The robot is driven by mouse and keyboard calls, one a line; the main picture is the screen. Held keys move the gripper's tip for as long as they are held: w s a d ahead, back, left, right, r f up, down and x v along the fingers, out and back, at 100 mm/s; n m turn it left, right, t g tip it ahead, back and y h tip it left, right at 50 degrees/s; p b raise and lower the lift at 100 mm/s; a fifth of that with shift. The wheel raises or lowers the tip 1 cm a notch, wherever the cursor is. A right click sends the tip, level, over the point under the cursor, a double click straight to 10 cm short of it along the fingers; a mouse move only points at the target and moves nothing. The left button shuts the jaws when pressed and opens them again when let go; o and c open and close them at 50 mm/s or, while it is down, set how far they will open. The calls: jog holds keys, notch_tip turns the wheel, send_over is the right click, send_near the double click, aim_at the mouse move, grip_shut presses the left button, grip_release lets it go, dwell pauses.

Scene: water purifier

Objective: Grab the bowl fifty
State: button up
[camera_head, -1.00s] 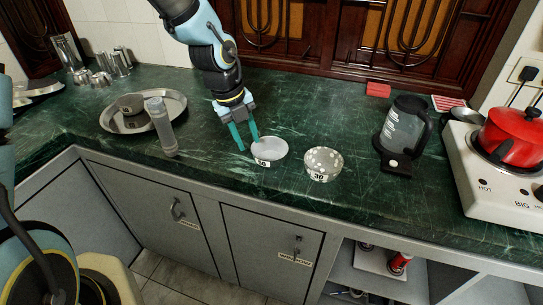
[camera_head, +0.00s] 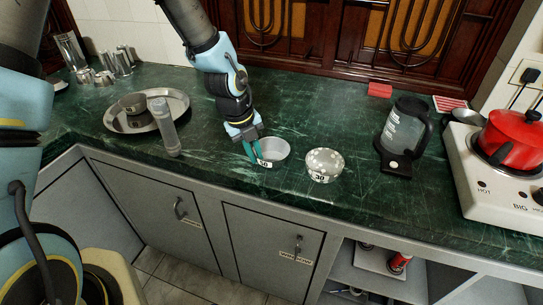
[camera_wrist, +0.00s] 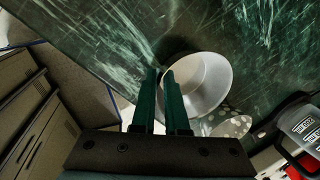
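The bowl labelled 50 (camera_head: 275,150) is a plain pale bowl on the green counter, near its front edge. My gripper (camera_head: 251,151) points down at the bowl's left side. In the wrist view the fingers (camera_wrist: 164,75) are close together at the near rim of the bowl (camera_wrist: 205,80). One finger lies over the inside and the other outside, with the wall pinched between them. The bowl appears to rest on the counter. The fingertips are partly hidden by the rim.
A speckled bowl labelled 30 (camera_head: 324,166) stands close to the right. A dark-handled kettle (camera_head: 405,135) and a stove with a red pot (camera_head: 512,138) are farther right. At left are a clear bottle (camera_head: 163,127) and a metal tray (camera_head: 113,122) holding a bowl.

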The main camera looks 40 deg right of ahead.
grip_shut()
jog(key=shift+r, duration=0.1)
dwell(1.1)
